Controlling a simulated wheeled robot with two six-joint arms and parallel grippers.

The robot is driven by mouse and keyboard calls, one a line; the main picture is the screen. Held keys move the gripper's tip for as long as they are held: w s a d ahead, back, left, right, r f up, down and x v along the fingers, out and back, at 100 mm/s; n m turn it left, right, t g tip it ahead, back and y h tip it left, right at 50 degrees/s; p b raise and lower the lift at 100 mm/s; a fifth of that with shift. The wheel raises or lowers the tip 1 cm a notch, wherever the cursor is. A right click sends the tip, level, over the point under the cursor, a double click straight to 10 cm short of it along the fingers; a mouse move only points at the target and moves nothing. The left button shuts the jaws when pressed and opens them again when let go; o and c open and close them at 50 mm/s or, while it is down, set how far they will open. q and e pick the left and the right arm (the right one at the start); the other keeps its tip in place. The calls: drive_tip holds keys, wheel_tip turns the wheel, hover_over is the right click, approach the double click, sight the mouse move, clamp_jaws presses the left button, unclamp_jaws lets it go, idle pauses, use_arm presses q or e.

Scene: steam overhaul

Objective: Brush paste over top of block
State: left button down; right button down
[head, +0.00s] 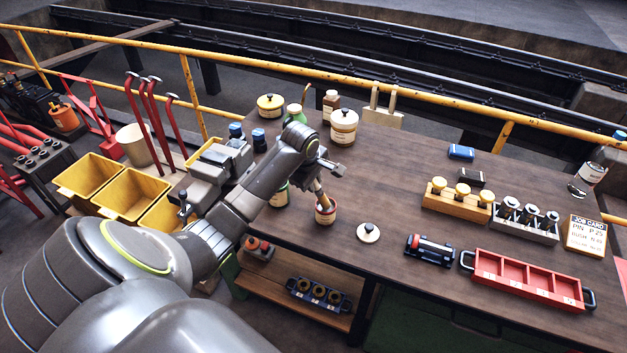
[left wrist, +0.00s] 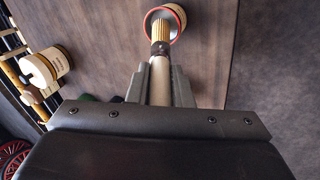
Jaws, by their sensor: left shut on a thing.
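My left gripper (head: 322,168) is shut on a brush (head: 320,190) with a pale handle, pointing down. In the left wrist view the gripper (left wrist: 159,78) grips the handle, and the brush's tan bristles (left wrist: 160,28) lie at the mouth of an open paste pot. The paste pot (head: 326,213) has a cream label and reddish rim, near the table's front edge; it shows in the left wrist view (left wrist: 179,16). Whether the bristles touch paste is hidden. I cannot tell which block is meant; a dark block with red (head: 430,249) lies to the right. My right gripper is out of view.
A round white lid (head: 368,233) lies right of the pot. A red tray (head: 525,281), a wooden rack with brass parts (head: 456,203) and a job card (head: 586,236) are at the right. Jars (head: 344,127) stand at the back. The middle of the table (head: 390,180) is clear.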

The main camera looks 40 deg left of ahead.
use_arm(q)
drive_tip(key=shift+f, duration=0.5)
idle(1.2)
drive_tip(key=shift+r, duration=3.55)
